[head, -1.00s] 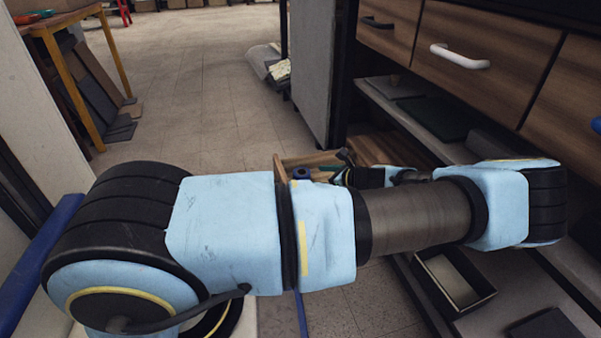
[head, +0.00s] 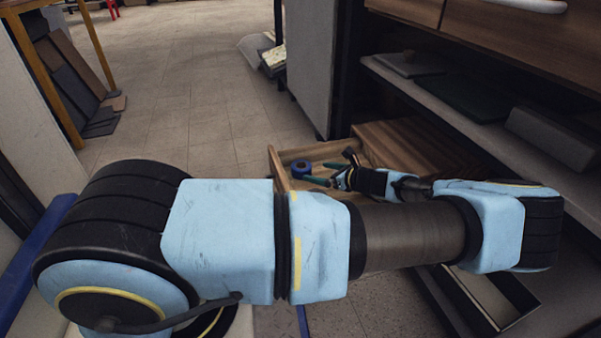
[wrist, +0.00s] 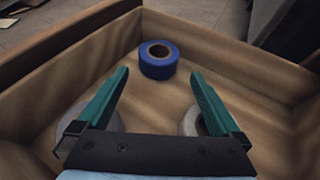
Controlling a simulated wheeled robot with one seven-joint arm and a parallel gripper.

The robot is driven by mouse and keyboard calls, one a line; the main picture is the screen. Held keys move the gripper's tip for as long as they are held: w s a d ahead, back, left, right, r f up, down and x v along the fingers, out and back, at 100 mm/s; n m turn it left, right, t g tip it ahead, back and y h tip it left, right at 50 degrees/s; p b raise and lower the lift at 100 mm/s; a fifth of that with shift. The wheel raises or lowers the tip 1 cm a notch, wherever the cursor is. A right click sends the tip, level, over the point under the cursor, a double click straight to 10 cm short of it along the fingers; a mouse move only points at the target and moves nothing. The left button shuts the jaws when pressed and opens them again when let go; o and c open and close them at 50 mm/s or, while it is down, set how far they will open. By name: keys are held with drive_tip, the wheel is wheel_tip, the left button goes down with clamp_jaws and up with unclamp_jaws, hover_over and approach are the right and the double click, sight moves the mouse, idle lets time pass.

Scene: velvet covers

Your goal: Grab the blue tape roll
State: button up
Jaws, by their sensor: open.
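The blue tape roll (wrist: 158,66) lies flat in an open wooden drawer (wrist: 225,50), near its far wall in the wrist view. It also shows in the head view (head: 301,168). My gripper (wrist: 156,80) is open and empty, with green fingers spread wide. In the wrist view the roll appears beyond the fingertips and between their lines, apart from both. In the head view my gripper (head: 322,172) is over the drawer, close to the roll.
Two greyish rolls (wrist: 72,118) (wrist: 192,122) lie in the drawer, partly hidden by my fingers. The drawer's wooden walls enclose the space. Shelves with dark flat items (head: 480,100) stand at the right.

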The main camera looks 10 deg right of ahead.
sight(308, 169)
drive_tip(key=b+x, duration=0.4)
drive_tip(key=x, duration=0.3)
drive_tip(key=shift+s, duration=0.1)
drive_tip(key=shift+w+a, duration=0.2)
drive_tip(key=shift+w, duration=0.05)
